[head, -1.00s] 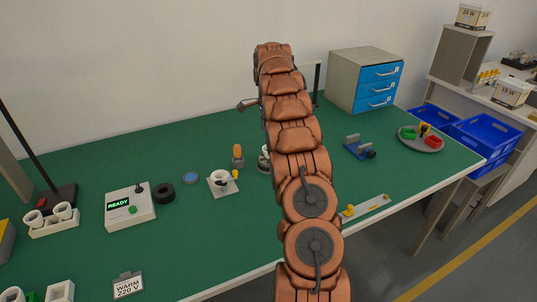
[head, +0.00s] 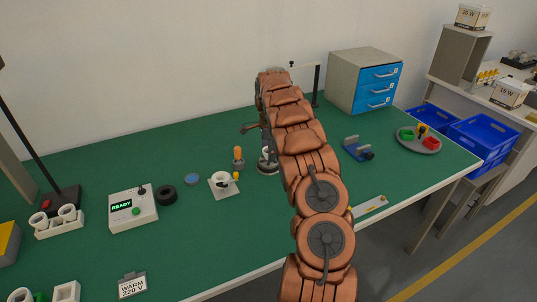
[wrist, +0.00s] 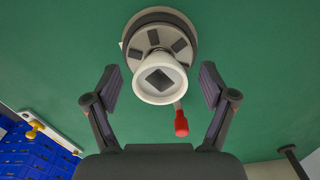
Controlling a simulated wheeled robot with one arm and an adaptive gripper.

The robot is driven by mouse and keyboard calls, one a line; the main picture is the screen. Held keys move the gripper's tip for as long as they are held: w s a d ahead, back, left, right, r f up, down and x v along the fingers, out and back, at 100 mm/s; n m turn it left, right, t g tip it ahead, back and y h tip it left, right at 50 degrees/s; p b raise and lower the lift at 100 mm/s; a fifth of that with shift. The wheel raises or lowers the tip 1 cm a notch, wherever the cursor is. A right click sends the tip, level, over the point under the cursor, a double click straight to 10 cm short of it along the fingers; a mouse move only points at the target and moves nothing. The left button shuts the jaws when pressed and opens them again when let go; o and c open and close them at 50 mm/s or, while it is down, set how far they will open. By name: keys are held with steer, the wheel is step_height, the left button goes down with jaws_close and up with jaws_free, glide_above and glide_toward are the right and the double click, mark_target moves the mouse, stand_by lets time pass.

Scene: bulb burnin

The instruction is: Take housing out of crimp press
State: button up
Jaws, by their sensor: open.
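In the wrist view a white round housing (wrist: 160,94) with a dark square inside sits over the round grey crimp press (wrist: 185,27). The press has dark slots on its top, and a red-tipped lever (wrist: 181,122) sticks out beside the housing. My gripper (wrist: 160,85) is open, with one finger on each side of the housing and a gap on both sides. In the head view what looks like the press (head: 266,166) is partly hidden behind my arm. One gripper finger (head: 249,128) shows above and left of it.
An orange-topped tool (head: 238,155) and a white-grey plate with a cup (head: 223,186) stand left of the press. A blue fixture (head: 357,149) is to the right. A white strip (head: 371,206) lies near the front edge. A grey drawer cabinet (head: 344,82) stands behind.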

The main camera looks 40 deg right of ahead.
steer(key=c, duration=1.2)
steer(key=shift+r, duration=0.1)
steer(key=shift+w+r+b, duration=0.1)
steer(key=shift+r+b, duration=0.6)
steer(key=shift+r, duration=0.95)
steer(key=s+a+b, duration=0.1)
steer(key=s+a, duration=0.2)
steer(key=a, duration=0.1)
steer(key=s+a+r+b, duration=0.1)
steer(key=s+a+b, duration=0.1)
steer(key=s+a, duration=0.2)
steer(key=s+a+b, duration=0.1)
steer(key=s+a, duration=0.2)
steer(key=s, duration=0.1)
steer(key=shift+a+r+b, duration=0.35)
steer(key=shift+a+r, duration=0.05)
steer(key=shift+r+p, duration=0.7)
steer(key=shift+r, duration=1.4)
